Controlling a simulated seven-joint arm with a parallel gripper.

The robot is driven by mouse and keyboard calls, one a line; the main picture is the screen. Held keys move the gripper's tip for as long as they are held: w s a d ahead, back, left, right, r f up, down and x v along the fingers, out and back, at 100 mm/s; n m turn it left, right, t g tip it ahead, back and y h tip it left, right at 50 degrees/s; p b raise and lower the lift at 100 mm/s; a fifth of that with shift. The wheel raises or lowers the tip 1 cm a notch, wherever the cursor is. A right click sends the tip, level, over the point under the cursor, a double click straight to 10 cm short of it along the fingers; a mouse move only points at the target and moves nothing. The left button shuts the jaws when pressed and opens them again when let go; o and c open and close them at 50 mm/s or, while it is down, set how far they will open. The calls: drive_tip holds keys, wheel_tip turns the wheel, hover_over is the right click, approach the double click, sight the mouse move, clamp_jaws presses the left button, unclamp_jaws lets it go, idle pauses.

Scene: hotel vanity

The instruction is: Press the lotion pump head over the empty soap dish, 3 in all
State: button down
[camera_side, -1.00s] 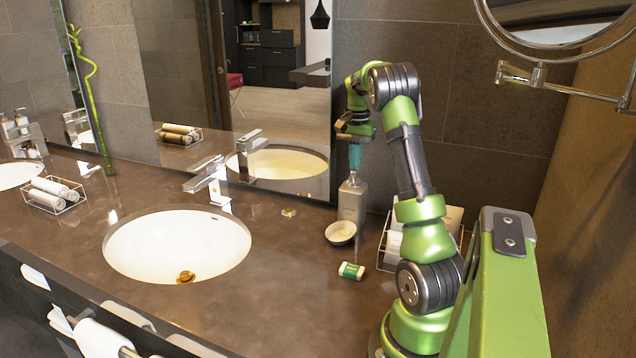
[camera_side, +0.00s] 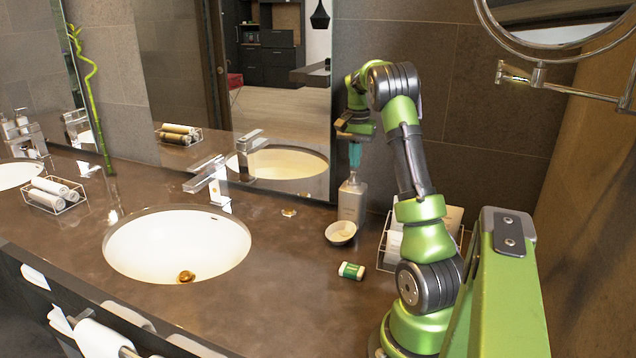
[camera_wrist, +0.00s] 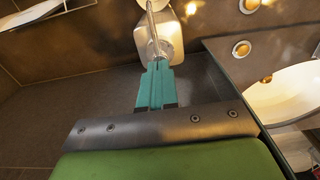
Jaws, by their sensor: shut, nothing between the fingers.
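The lotion bottle (camera_side: 352,205), pale with a pump on top, stands upright on the counter near the mirror's right edge. My gripper (camera_side: 354,165) is directly above it, pointing down, its teal fingers shut and empty. The fingertips are at or just above the pump head; I cannot tell whether they touch. In the wrist view the fingertips (camera_wrist: 159,66) overlap the bottle (camera_wrist: 165,36), and the pump head is partly hidden. The soap dish (camera_side: 341,241), small, round and cream-coloured, sits on the counter just in front of the bottle. Its inside is too small to read clearly.
A green-and-white small item (camera_side: 351,271) lies in front of the dish. A wire basket (camera_side: 383,262) with white items stands right of the bottle. The sink (camera_side: 178,245) and faucet (camera_side: 208,182) are to the left. The counter between sink and dish is mostly clear.

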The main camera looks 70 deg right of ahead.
drive_tip(key=shift+f, duration=1.25)
drive_tip(key=shift+r, duration=1.5)
drive_tip(key=shift+f, duration=0.1)
drive_tip(key=shift+f, duration=1.4)
drive_tip(key=shift+r, duration=1.5)
